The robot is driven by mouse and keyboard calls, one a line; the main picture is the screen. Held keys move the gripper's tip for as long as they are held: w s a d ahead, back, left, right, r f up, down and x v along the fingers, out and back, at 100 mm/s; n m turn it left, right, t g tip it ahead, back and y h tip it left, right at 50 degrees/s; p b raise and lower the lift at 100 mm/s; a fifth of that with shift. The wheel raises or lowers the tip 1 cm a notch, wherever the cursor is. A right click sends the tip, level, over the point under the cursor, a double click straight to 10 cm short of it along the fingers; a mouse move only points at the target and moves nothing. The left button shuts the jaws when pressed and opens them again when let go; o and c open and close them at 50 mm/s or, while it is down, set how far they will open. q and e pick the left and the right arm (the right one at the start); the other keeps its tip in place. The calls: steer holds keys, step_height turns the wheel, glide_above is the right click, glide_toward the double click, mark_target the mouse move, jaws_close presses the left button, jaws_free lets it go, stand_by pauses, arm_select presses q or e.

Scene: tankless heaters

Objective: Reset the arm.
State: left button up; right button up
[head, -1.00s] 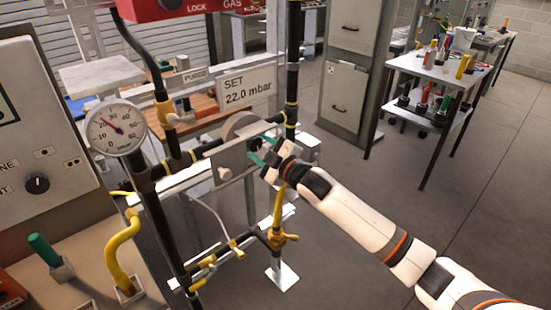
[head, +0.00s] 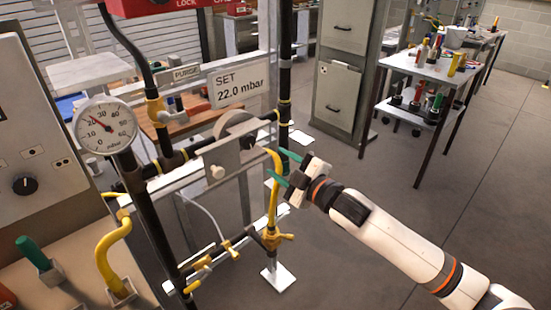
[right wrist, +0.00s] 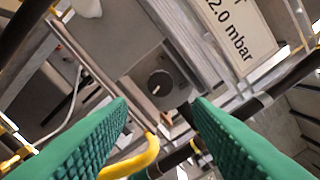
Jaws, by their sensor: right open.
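My right gripper (head: 283,167) is open in the head view, its two green fingers apart and nothing between them. It is to the right of the pipe rig, clear of the grey regulator housing (head: 232,151). In the right wrist view, the green fingers (right wrist: 160,118) spread on both sides. A dark round knob (right wrist: 160,85) on a grey plate shows beyond them. My left gripper is not in view.
A yellow hose (head: 273,190) runs down near my right fingers. A white table (head: 437,69) with tools is at the back right. Open floor lies right.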

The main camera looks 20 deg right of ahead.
steer(key=shift+f, duration=0.1)
steer(key=d+f+m+g+h, duration=0.2)
steer(key=d+f+m, duration=0.1)
steer(key=f, duration=0.8)
steer(key=d+f+m+g+h, duration=0.1)
steer(key=d+f+m+h, duration=0.15)
steer(key=f, duration=0.85)
steer(key=s+d+f+m+g+h, duration=0.15)
steer(key=s+f, duration=0.25)
steer(key=f, duration=0.5)
steer(key=s+d+f+m+g, duration=0.1)
steer(key=s+f+g, duration=0.1)
steer(key=s+f, duration=0.5)
steer(key=s+a+f+m+g, duration=0.2)
steer(key=s+f+g, duration=0.3)
steer(key=s+f, duration=1.2)
steer(key=s+a+f+g, duration=0.1)
steer(key=s+a+f, duration=0.1)
steer(key=s, duration=0.5)
steer(key=s+a+f+m+g, duration=0.1)
steer(key=s+a+f+g, duration=0.1)
steer(key=s+f, duration=0.2)
steer(key=s+a+f+g, duration=0.1)
steer(key=s+a+f, duration=0.1)
steer(key=s, duration=0.9)
steer(key=shift+a+f+m, duration=0.2)
steer(key=shift+f+m, duration=0.2)
steer(key=shift+f, duration=0.15)
steer(key=shift+w+g, duration=0.1)
steer(key=shift+g, duration=0.15)
